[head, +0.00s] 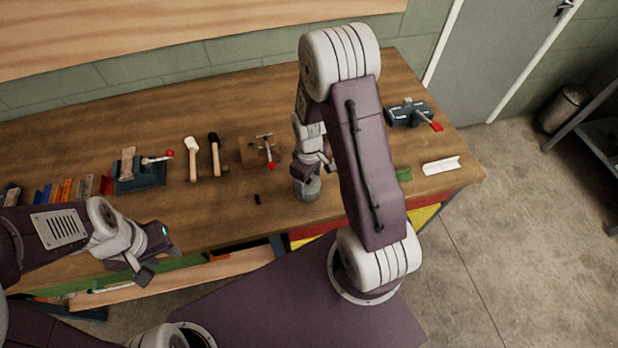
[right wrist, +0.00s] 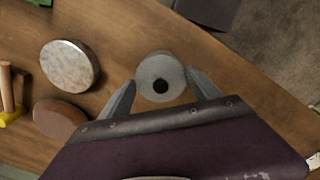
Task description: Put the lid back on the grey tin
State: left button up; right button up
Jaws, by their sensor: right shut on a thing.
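The grey tin (head: 306,189) stands upright on the bench, directly below my right gripper (head: 311,165) in the head view. In the right wrist view, a round grey lid (right wrist: 152,68) with a dark centre sits between the two fingers of my right gripper (right wrist: 162,82). The gripper is shut on it. The lid hides what lies below it, so I cannot tell whether it touches the tin's rim. My left gripper (head: 150,257) is at the bench's front left, far from the tin. Its finger gap is not clear.
A metallic disc (right wrist: 70,65) and a brown disc (right wrist: 59,119) lie beside the tin. Two mallets (head: 203,158), a wooden block with a red-tipped lever (head: 258,151) and a small black piece (head: 257,199) lie left. A white piece (head: 441,166) lies right.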

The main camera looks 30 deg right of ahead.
dwell(0.5)
jog(key=o, duration=1.4)
jog(key=shift+o, duration=0.3)
notch_tip(320, 180, up, 7)
jog(key=p, duration=0.6)
jog(key=shift+p, duration=0.4)
jog(key=shift+c, duration=0.3)
grip_shut()
